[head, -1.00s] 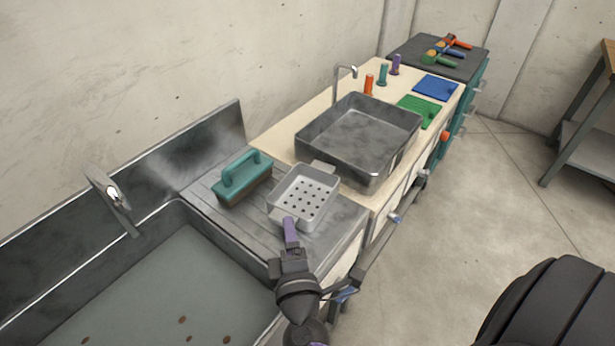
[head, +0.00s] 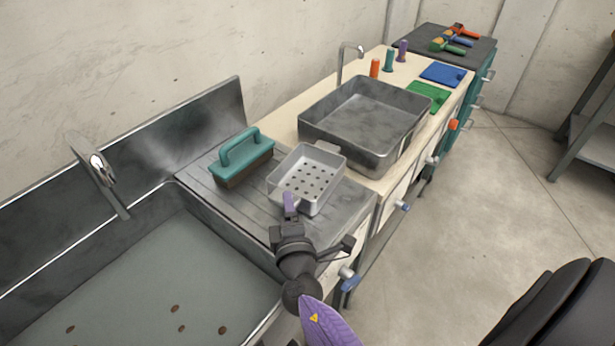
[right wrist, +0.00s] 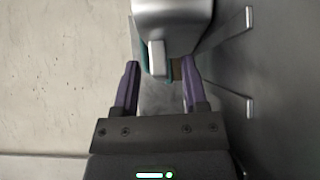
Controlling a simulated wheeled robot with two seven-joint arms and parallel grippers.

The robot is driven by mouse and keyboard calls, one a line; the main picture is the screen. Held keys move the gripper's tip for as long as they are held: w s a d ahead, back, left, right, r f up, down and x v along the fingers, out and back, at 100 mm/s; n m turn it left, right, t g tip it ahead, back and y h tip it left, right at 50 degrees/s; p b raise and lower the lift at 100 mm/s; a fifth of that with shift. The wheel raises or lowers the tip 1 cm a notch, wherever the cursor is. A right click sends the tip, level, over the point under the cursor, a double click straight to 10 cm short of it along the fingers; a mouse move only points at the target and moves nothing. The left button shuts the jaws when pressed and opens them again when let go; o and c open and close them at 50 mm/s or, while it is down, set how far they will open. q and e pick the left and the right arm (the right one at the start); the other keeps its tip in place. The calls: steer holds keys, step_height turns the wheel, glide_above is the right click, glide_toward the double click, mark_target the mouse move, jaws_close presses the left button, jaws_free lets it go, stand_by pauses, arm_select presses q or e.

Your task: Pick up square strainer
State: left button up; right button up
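The square strainer (head: 308,181) is a light grey, pan-like box with a holed floor and tab handles. It rests on the ridged metal drainboard beside the sink. My right gripper (head: 290,205) is at its near end, with a purple finger showing in front of the near handle. In the right wrist view, the two purple fingers are spread apart, and the strainer (right wrist: 172,14) lies just beyond them. Its handle tab (right wrist: 157,60) is between the fingertips, with gaps showing on both sides. My left gripper is not in view.
A teal-handled brush (head: 242,158) stands left of the strainer on the drainboard (head: 226,203). A large metal basin (head: 365,120) sits close behind it on the counter. The sink (head: 150,290) with its faucet (head: 98,170) is at the left. Open floor lies to the right.

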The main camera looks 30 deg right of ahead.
jaws_close()
